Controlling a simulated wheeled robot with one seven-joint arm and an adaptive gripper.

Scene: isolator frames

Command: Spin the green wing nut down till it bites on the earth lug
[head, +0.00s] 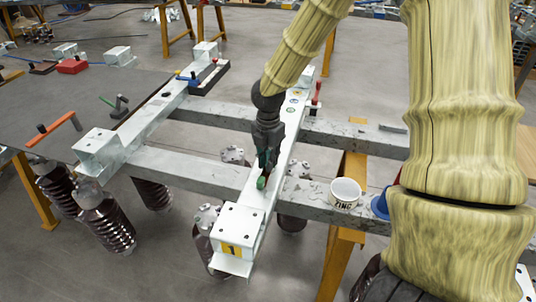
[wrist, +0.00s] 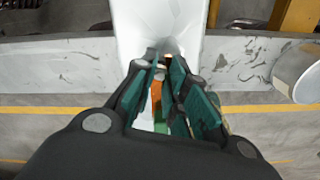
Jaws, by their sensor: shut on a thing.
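The green wing nut (head: 262,182) sits low at the fingertips of my gripper (head: 267,168), over the white channel beam (head: 250,205) in the middle. My gripper points down and is shut on the wing nut. In the wrist view, my gripper (wrist: 165,88) shows teal finger pads on both sides of a narrow gap. A green strip and an orange strip (wrist: 155,98) show in that gap. I cannot tell whether the orange strip is the earth lug. The seat under the nut is hidden by the fingers.
A white ZINC tub (head: 345,193) stands on the grey crossbar to the right, with a blue item (head: 381,205) beside it. A red-handled part (head: 316,93) stands farther up the beam. A white box marked 1 (head: 238,229) is at the near end. Ribbed brown insulators (head: 107,222) stand at left.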

